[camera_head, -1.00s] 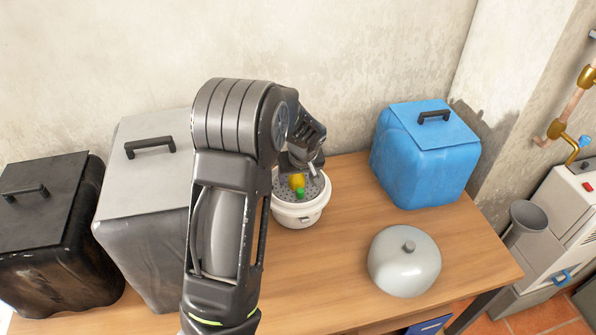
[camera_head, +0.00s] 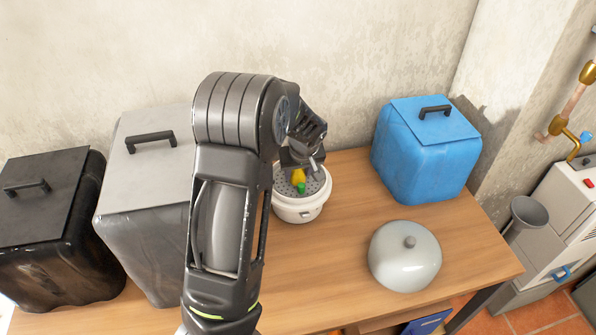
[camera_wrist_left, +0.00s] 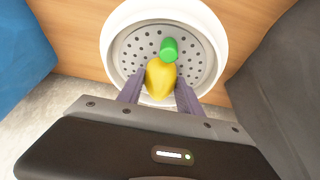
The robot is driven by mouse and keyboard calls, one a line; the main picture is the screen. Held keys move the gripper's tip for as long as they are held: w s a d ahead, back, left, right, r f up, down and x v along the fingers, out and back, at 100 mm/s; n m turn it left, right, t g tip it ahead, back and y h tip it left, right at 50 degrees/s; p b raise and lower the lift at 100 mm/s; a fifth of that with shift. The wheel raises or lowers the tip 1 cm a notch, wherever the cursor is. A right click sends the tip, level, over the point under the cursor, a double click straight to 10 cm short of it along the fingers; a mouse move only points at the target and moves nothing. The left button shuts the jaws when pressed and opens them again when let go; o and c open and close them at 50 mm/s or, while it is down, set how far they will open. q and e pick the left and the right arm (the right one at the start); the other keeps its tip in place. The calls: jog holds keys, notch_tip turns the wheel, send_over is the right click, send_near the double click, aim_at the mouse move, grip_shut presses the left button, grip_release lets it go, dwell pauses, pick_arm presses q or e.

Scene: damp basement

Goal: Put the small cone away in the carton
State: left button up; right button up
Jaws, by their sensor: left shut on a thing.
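A yellow tapered thing (camera_head: 298,176) is in a white round pot (camera_head: 298,213) with a perforated grey inside; I cannot tell for sure that it is the small cone. My left gripper (camera_head: 302,166) reaches down into the pot and is shut on the yellow thing. In the left wrist view the yellow thing (camera_wrist_left: 160,77) sits between the two fingers (camera_wrist_left: 159,92). A green cylinder (camera_wrist_left: 169,50) lies against its far end; it also shows in the head view (camera_head: 301,188). No carton can be made out. My right gripper is not in view.
Lidded boxes stand on the wooden table (camera_head: 330,265): black (camera_head: 45,235) and grey (camera_head: 150,235) at left, blue (camera_head: 425,160) at right. A grey dome with a knob (camera_head: 405,262) sits at front right. The table between pot and dome is clear.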

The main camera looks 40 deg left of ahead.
pick_arm(q)
jog(key=shift+r+p, duration=1.3)
jog(key=shift+r, duration=0.95)
jog(key=shift+c, duration=0.3)
jog(key=shift+d, duration=0.1)
jog(key=s+d+r+p, duration=0.3)
jog(key=s+d+r, duration=0.1)
jog(key=s+d, duration=0.6)
jog(key=shift+d, duration=1.15)
